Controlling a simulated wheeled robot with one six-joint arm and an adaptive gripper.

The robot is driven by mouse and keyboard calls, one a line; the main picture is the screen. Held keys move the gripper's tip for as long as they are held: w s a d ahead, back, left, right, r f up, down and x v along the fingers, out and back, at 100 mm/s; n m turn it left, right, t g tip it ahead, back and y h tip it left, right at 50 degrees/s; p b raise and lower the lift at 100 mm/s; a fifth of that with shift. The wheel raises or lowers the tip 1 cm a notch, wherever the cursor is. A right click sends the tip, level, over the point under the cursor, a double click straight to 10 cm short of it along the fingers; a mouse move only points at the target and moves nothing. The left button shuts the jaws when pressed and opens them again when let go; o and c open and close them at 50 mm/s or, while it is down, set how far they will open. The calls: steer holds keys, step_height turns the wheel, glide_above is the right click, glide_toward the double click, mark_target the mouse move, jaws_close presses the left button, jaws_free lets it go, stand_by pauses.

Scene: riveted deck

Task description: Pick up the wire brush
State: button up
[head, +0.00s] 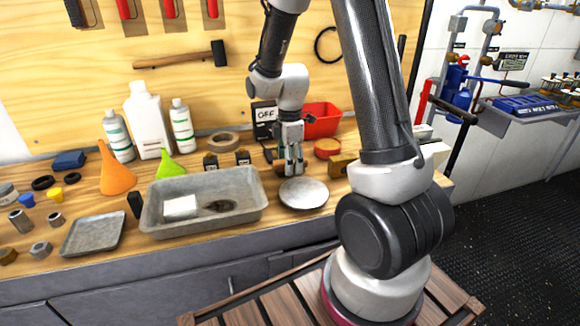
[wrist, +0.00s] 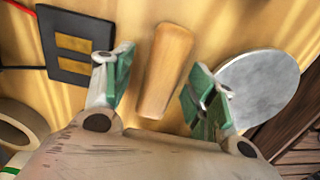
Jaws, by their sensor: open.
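A tapered light-brown wooden piece (wrist: 165,70), which looks like the wire brush's handle, lies on the bench between my fingers in the wrist view. No bristles show there, so I cannot confirm that it is the brush. My gripper (wrist: 160,92) is open, with one green-padded finger on each side of the wood and gaps between. In the head view my gripper (head: 290,168) points down just above the bench, behind the round grey plate, and mostly hides what is under it.
The round grey plate (head: 303,194) is close to my gripper, and a grey tray (head: 165,226) stands to the left. A red bin (head: 321,122), a tape roll (head: 222,142) and a black device marked OFF (head: 264,115) crowd the back. Free bench room is small.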

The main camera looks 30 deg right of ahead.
steer(key=shift+f, duration=0.6)
steer(key=shift+c, duration=0.2)
steer(key=c, duration=1.2)
step_height(320, 180, up, 10)
steer(key=shift+r, duration=0.1)
